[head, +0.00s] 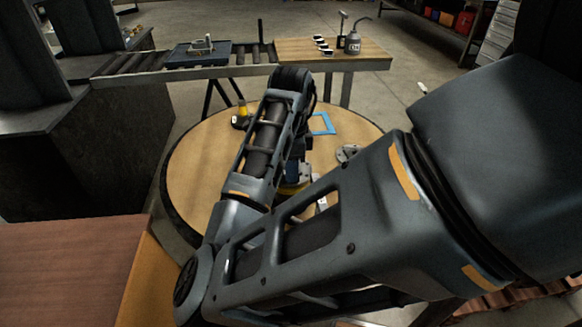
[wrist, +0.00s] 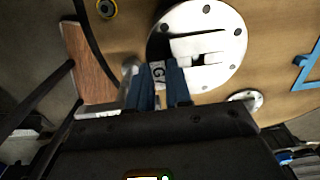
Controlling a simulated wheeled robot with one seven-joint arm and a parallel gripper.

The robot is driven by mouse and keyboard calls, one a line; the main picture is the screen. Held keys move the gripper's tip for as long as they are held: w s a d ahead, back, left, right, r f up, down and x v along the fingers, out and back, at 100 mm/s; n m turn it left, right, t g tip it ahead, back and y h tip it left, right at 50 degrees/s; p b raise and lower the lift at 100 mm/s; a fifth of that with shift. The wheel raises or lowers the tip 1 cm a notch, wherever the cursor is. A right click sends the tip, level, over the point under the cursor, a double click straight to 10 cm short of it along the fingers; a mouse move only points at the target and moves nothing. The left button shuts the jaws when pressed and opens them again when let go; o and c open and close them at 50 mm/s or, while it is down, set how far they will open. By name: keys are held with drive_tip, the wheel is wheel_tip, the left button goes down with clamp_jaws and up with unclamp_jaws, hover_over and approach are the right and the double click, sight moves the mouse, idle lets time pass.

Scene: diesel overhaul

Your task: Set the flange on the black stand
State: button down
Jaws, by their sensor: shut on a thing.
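My gripper (wrist: 158,88) is shut, with its two blue fingers closed on a narrow part marked "G7" in the wrist view. A large pale disc with bolt holes, the flange (wrist: 226,28), shows just beyond the fingertips. It appears to be the thing held, but its join to the gripped part is unclear. In the head view my arm mostly hides the gripper and flange. I cannot single out the black stand for certain. A small yellow piece with a dark base (head: 241,116) stands at the far left of the round table.
The round wooden table (head: 200,165) also carries a blue frame (head: 322,124) and a small grey disc with holes (head: 347,153).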

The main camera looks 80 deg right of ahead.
drive_tip(key=shift+f+b, duration=0.9)
drive_tip(key=shift+f, duration=0.3)
idle(0.6)
drive_tip(key=c, duration=0.6)
unclamp_jaws()
drive_tip(key=shift+o, duration=0.2)
wheel_tip(320, 180, up, 9)
drive_tip(key=p, duration=0.7)
idle(0.7)
